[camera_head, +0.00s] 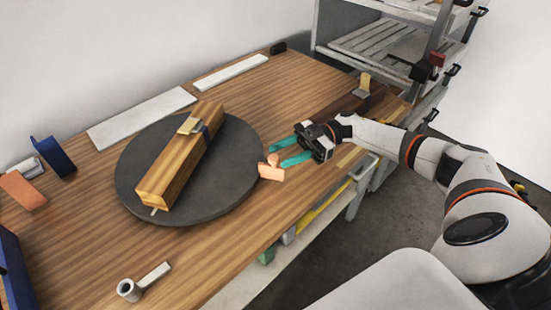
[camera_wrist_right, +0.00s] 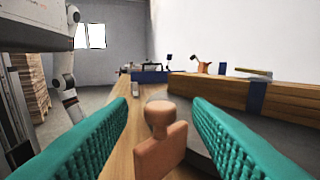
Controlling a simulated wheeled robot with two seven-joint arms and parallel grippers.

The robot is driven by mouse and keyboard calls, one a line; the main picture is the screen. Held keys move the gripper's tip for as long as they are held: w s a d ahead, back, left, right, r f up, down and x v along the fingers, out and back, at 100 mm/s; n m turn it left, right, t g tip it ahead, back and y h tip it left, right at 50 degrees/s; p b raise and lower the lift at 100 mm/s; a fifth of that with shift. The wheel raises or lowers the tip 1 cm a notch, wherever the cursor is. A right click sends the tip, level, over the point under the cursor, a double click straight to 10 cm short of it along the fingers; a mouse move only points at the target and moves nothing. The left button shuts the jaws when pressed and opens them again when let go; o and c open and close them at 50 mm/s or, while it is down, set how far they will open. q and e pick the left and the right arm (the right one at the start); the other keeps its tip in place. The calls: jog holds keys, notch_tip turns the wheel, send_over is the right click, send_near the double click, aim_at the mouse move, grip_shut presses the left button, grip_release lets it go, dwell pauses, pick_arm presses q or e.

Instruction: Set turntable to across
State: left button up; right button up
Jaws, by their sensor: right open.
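The turntable (camera_head: 235,150) is a dark grey round disc on the wooden bench. A long wooden beam (camera_head: 180,165) lies across it, slanting from lower left to upper right, with a dark blue band around it. An orange-tan handle with a round knob (camera_head: 271,170) sits at the disc's right edge. My right gripper (camera_head: 278,155) is open, its teal fingers pointing at the handle. In the right wrist view the handle (camera_wrist_right: 160,145) stands upright in the gap between the two fingers, with room on both sides. My left gripper is not in view.
White boards (camera_head: 140,117) lie along the back of the bench. Blue and orange pieces (camera_head: 52,157) stand at the left. A small white cup-like piece (camera_head: 129,290) is near the front. A dark wooden block (camera_head: 357,104) and shelving (camera_head: 380,45) are at the right.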

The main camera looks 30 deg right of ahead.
jog(key=d+b, duration=0.2)
jog(key=d, duration=0.6)
jog(key=shift+s+f, duration=0.1)
jog(key=shift+d, duration=0.35)
jog(key=shift+s, duration=0.1)
jog(key=shift+c, duration=0.5)
